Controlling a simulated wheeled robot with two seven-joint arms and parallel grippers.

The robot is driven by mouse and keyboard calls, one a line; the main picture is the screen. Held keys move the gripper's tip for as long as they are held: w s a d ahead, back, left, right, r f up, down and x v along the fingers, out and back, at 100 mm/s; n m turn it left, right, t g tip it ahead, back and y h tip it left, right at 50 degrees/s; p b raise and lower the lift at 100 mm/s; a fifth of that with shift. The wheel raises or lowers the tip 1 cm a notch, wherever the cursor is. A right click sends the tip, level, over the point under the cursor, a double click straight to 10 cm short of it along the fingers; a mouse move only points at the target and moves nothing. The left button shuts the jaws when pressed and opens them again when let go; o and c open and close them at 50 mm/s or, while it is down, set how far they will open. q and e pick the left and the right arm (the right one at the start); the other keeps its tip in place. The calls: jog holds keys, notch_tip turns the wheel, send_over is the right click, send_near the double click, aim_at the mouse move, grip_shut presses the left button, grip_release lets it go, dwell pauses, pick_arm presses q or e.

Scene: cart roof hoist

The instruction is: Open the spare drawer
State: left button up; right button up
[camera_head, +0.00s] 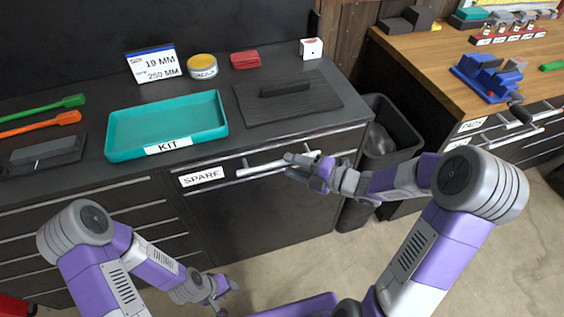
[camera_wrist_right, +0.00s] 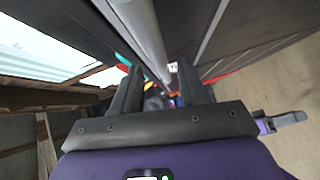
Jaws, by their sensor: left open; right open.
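The spare drawer (camera_head: 224,184) is in the dark cabinet under the worktop, marked by a white SPARE label (camera_head: 202,177). Its front looks flush with the cabinet. A pale bar handle (camera_head: 262,169) runs along it; my right gripper hides part of it. My right gripper (camera_head: 300,166) is open at the right part of the handle. In the right wrist view the bar (camera_wrist_right: 142,36) runs lengthwise between the directions of the two open fingers (camera_wrist_right: 160,88); I cannot tell whether they touch it. My left gripper (camera_head: 222,294) is open and empty, low before the cabinet.
A teal KIT tray (camera_head: 110,139), a dark lidded plate (camera_head: 318,101), a yellow tin (camera_head: 202,66) and a sign (camera_head: 154,64) stand on the worktop. A black bin (camera_head: 398,127) stands right of the cabinet, before a wooden bench (camera_head: 425,50). Floor in front is clear.

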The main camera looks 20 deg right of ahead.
aim_at(286, 164)
jog(key=shift+b+x, duration=0.3)
jog(key=shift+x, duration=1.6)
grip_shut()
